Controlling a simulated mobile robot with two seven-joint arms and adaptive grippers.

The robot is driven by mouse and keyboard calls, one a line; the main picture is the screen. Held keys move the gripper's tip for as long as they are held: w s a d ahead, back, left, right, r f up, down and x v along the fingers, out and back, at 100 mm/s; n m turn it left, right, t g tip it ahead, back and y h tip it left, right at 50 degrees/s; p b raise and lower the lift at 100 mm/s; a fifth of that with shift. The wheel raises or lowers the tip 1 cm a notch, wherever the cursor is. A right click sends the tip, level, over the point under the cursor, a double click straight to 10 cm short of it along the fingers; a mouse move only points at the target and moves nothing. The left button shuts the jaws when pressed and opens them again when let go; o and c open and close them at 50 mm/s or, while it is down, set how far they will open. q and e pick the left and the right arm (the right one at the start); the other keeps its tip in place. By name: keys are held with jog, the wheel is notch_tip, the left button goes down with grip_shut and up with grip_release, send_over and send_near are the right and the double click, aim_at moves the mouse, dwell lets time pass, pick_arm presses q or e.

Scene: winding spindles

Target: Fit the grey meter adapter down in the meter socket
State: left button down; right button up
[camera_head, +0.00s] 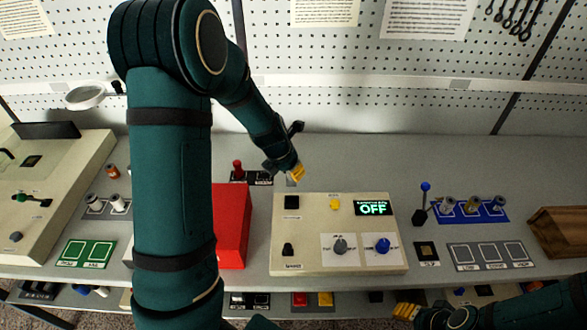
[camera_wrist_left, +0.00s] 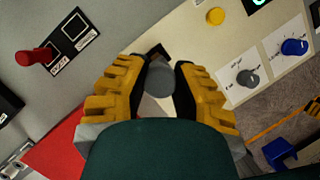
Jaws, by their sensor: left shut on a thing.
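My left gripper (camera_head: 297,173) is above the table at the back left corner of the beige panel (camera_head: 310,260). In the left wrist view my left gripper (camera_wrist_left: 160,85) is shut on a round grey piece, which looks like the grey meter adapter (camera_wrist_left: 159,79). A black square fitting (camera_head: 292,202) at the panel's back left corner may be the meter socket. In the wrist view a black fitting (camera_wrist_left: 158,52) shows just beyond the adapter, partly hidden. The adapter appears apart from it, but the height gap cannot be told. My right gripper (camera_head: 405,311) is low at the bottom right, its fingers unclear.
The panel has a yellow button (camera_head: 335,204), an OFF display (camera_head: 373,208), a grey knob (camera_head: 341,246) and a blue knob (camera_head: 382,245). A red box (camera_head: 233,228) stands left of it. A red-handled piece (camera_head: 238,170) stands on a label plate behind. A blue rack (camera_head: 470,211) stands right.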

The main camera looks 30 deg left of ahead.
aim_at(289, 180)
pick_arm(q)
jog(key=shift+f+b, duration=2.3)
jog(key=shift+f, duration=0.65)
jog(key=shift+p, duration=0.6)
jog(key=shift+f+b, duration=1.4)
jog(key=shift+f, duration=0.35)
jog(key=c, duration=0.8)
grip_release()
jog(key=v, duration=1.2)
jog(key=shift+s, duration=0.1)
